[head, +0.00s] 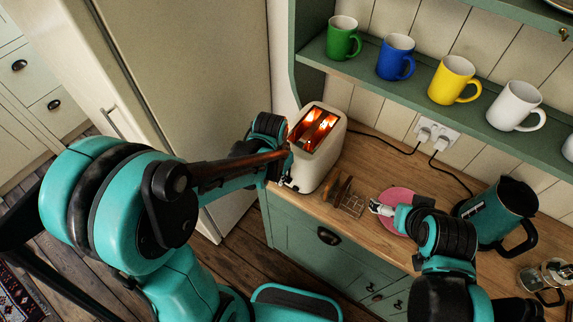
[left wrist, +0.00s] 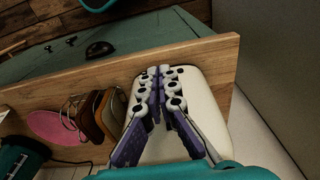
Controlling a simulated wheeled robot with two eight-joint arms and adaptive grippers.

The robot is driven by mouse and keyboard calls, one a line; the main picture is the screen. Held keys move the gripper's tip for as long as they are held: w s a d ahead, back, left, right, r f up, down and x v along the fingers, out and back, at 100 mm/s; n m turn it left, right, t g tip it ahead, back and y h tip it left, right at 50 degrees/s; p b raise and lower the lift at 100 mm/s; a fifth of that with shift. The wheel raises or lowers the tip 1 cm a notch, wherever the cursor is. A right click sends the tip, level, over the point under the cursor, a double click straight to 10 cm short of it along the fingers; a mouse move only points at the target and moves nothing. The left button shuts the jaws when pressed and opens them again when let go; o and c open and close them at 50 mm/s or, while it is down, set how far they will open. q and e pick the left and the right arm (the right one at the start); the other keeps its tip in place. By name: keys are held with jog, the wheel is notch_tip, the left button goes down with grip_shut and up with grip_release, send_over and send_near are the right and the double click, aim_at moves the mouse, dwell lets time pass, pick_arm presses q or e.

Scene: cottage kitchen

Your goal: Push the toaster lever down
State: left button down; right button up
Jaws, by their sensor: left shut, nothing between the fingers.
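The cream toaster (head: 318,165) stands on the wooden counter beside the fridge, and its slots glow orange. Its lever cannot be made out; my left arm and gripper cover part of its near left end. My left gripper (left wrist: 158,72) is shut and empty. In the left wrist view its fingertips come together in front of the toaster's pale body (left wrist: 203,88), close to it; I cannot tell whether they touch. My right gripper (head: 378,208) is above the pink plate, and its finger opening is not clear.
A rack with toast (head: 345,197) stands right of the toaster, then the pink plate (head: 391,222) and a teal kettle (head: 497,217). A shelf with several mugs (head: 396,58) hangs above. The fridge (head: 190,70) closes off the left side. Cables run along the wall.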

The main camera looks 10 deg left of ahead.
pick_arm(q)
notch_tip(320, 180, up, 12)
jog(key=s, duration=0.1)
jog(key=shift+a+f, duration=0.2)
jog(key=shift+f, duration=0.05)
jog(key=shift+s+f, duration=0.15)
dwell(0.3)
